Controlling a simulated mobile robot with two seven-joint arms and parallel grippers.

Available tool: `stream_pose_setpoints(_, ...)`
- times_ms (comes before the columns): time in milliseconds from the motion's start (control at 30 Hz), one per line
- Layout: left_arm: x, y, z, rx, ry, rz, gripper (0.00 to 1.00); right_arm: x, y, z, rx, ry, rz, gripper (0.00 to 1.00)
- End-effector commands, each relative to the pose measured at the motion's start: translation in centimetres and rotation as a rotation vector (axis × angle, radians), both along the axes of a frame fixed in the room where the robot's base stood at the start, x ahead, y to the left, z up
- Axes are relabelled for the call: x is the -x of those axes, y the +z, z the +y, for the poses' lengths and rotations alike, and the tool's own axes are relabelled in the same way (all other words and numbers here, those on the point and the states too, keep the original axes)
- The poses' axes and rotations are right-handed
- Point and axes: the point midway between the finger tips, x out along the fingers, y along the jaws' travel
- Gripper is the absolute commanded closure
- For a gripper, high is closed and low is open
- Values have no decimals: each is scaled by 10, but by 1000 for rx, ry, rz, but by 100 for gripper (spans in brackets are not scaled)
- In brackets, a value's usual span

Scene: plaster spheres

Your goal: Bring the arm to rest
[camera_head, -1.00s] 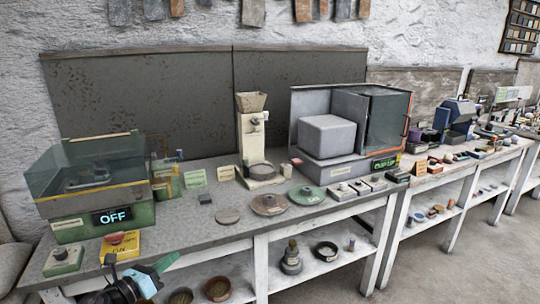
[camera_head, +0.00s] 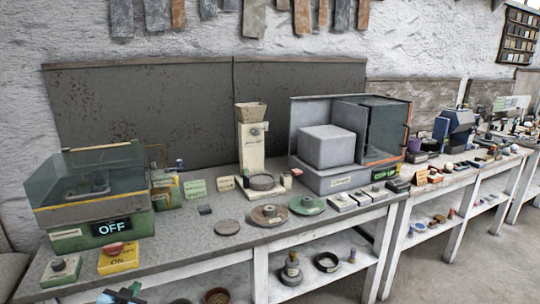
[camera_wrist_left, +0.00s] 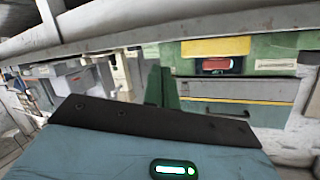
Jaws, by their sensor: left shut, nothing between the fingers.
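My left gripper (camera_head: 130,291) shows only in part at the bottom edge of the head view, below the front edge of the workbench (camera_head: 190,262). Its teal and dark parts are cut off by the frame. In the left wrist view its green fingers (camera_wrist_left: 161,88) are together with nothing between them, past the dark edge of my wrist. The fingers appear clear of the bench things. My right gripper is not in view.
On the bench near the left arm stand a yellow box with a red button (camera_head: 118,259), a green box with a black knob (camera_head: 61,270) and a green machine reading OFF (camera_head: 99,232). Discs lie further right. A lower shelf (camera_head: 318,270) holds small items.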

Motion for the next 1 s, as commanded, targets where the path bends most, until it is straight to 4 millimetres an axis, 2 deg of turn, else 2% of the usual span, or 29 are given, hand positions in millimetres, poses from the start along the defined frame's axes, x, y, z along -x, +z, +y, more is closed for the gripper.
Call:
stream_pose_setpoints(33,13,-16,-8,6,-11,21,100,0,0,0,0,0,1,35)
stream_pose_setpoints(167,46,-49,-27,23,-35,69,100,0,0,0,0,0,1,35)
stream_pose_setpoints(267,79,-78,-45,45,-55,113,100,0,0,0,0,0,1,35)
stream_pose_setpoints(400,143,-121,-75,87,-84,194,100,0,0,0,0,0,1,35)
stream_pose_setpoints(600,249,-165,-116,164,-110,315,100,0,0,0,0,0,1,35)
stream_pose_setpoints(800,352,-181,-149,246,-112,428,100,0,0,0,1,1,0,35)
stream_pose_setpoints(900,391,-182,-160,278,-105,473,100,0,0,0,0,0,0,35)
stream_pose_setpoints(1000,417,-179,-167,298,-99,502,100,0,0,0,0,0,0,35)
